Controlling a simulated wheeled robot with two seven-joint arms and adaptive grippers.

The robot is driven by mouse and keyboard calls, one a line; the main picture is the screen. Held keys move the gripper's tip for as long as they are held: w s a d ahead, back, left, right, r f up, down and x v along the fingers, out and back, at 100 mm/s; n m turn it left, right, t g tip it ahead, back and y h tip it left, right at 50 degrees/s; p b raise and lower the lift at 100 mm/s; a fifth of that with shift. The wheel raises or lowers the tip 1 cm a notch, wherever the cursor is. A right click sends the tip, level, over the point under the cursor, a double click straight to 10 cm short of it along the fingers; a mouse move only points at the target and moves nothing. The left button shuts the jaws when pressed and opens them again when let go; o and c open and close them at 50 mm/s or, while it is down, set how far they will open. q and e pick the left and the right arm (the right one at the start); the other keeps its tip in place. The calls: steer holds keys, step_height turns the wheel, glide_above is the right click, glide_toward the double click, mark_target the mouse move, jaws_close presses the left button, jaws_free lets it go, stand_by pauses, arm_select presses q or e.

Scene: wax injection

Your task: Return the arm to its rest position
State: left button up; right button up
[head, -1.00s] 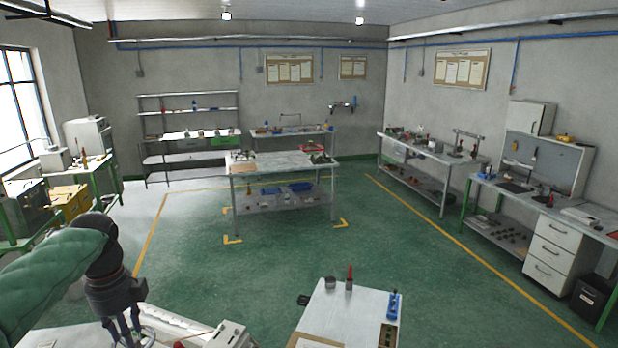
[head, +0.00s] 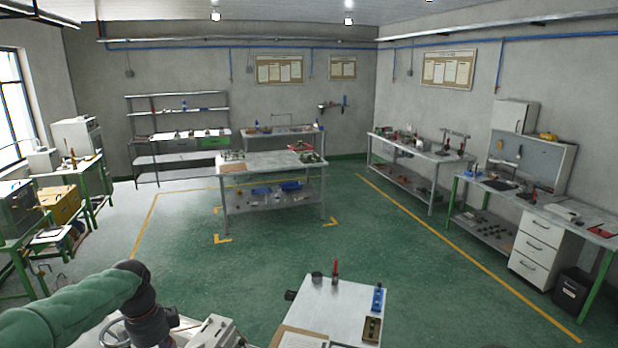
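My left arm, in a green sleeve, comes in from the lower left of the head view. Its dark wrist bends down, and the top of my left gripper (head: 152,326) shows at the bottom edge. The fingers are cut off by the frame, so I cannot see whether they are open or shut, or whether they hold anything. My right arm and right gripper are not in view.
A white machine (head: 212,332) is close beside my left wrist. A white-topped table (head: 335,298) with a cup, a red-tipped tool and a blue holder stands in front. A workbench (head: 262,166) is farther back. The green floor (head: 290,245) between is open.

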arm_select(q)
steer(key=s+d+f+n+h, duration=0.1)
steer(key=d+f+n, duration=0.4)
steer(key=f, duration=0.6)
steer(key=s+d+f+n+h, duration=0.1)
steer(key=d+f+n, duration=0.1)
steer(key=d+f, duration=0.7)
steer(key=s+d+f+n+h, duration=0.1)
steer(key=s+d+f+n, duration=0.4)
steer(key=s+f+n, duration=0.35)
steer(key=s+d+f+n, duration=0.55)
steer(key=s+f, duration=0.45)
steer(key=s, duration=0.2)
step_height(320, 180, down, 29)
steer(key=w+b, duration=0.1)
steer(key=b, duration=2.8)
steer(key=shift+a, duration=0.4)
